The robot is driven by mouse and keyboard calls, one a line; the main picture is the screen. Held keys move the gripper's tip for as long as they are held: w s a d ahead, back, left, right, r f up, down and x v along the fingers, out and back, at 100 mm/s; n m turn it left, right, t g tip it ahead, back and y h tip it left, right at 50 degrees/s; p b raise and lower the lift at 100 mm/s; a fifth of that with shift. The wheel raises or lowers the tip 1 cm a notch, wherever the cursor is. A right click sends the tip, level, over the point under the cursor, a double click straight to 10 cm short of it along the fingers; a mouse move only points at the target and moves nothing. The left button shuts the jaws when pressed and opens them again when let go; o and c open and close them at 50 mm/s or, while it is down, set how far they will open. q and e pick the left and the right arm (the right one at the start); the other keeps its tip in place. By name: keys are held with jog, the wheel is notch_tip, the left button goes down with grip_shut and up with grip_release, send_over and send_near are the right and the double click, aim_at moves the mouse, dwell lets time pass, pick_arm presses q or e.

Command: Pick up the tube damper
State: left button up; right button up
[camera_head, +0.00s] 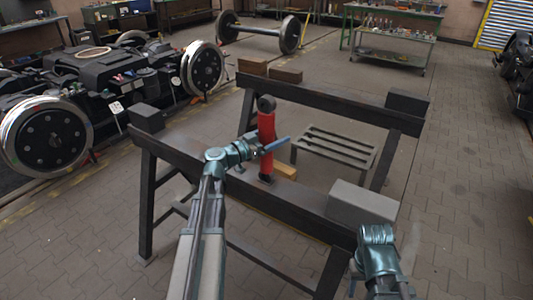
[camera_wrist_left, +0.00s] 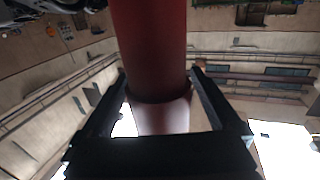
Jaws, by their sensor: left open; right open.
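The tube damper (camera_head: 266,130) is a red cylinder with a dark eye at its top and a dark lower end. It appears to stand upright at the front beam of the dark trestle frame (camera_head: 185,150). My left gripper (camera_head: 276,145) is open at the damper's lower middle. In the left wrist view the damper (camera_wrist_left: 150,40) runs between the two spread fingers (camera_wrist_left: 158,75), with a gap visible on at least one side. Its paler section shows near the gripper's palm. My right gripper (camera_head: 385,288) is low at the right, away from the damper; its fingertips are hard to make out.
A grey box (camera_head: 362,206) sits on the front beam, right of the damper. A yellowish wooden block (camera_head: 285,171) is close to the damper's foot. Wooden blocks (camera_head: 285,75) sit on the back beam. A slatted grey stand (camera_head: 335,147) is inside the frame. A bogie (camera_head: 100,80) stands at left.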

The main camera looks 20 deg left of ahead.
pick_arm(q)
grip_shut()
dwell(0.5)
